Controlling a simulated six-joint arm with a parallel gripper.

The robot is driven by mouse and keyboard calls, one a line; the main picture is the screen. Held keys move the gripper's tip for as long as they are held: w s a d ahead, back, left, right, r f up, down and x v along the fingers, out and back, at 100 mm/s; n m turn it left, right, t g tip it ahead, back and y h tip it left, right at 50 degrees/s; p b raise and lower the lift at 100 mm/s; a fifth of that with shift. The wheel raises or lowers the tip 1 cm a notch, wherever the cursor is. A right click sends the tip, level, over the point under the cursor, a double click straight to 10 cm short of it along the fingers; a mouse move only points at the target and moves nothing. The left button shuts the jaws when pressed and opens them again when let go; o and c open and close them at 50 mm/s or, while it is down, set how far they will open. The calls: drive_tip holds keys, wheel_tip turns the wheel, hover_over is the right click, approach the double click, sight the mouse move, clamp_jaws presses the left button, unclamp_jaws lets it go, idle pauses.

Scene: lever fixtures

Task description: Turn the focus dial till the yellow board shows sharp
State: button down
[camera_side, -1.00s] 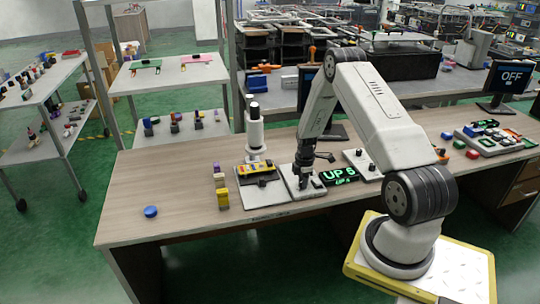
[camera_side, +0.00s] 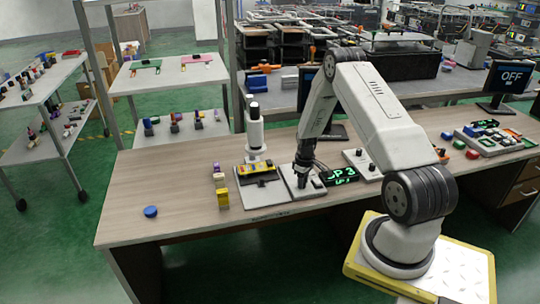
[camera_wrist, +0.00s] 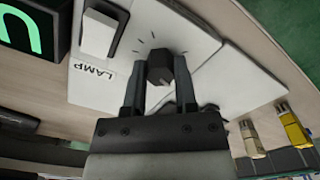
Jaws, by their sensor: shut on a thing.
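My gripper (camera_side: 302,180) points down at a white panel beside the microscope. In the wrist view its fingers (camera_wrist: 159,85) are shut on a dark faceted dial (camera_wrist: 160,66) with tick marks around it. A rocker switch (camera_wrist: 98,34) labelled LAMP is on the same panel. The white microscope (camera_side: 254,135) with a black top stands left of the gripper. A yellow and dark board (camera_side: 260,177) lies at its base; I cannot tell its sharpness. A black display (camera_side: 340,175) with green text reads about "UP 3", its left edge partly hidden by my arm.
Yellow and purple blocks (camera_side: 221,190) stand left of the microscope. A blue round piece (camera_side: 151,212) lies near the table's left front. Another panel with black knobs (camera_side: 361,160) is behind my arm. A monitor (camera_side: 508,77) at right reads OFF. The left tabletop is mostly clear.

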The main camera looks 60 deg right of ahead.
drive_tip(key=m, duration=0.4)
drive_tip(key=shift+m, duration=0.3)
drive_tip(key=m, duration=0.3)
drive_tip(key=shift+m, duration=0.3)
drive_tip(key=m, duration=0.4)
drive_tip(key=shift+w+m, duration=0.1)
drive_tip(key=shift+m, duration=0.2)
drive_tip(key=m, duration=0.3)
drive_tip(key=shift+m, duration=0.4)
drive_tip(key=shift+c, duration=2)
unclamp_jaws()
drive_tip(key=shift+r, duration=0.15)
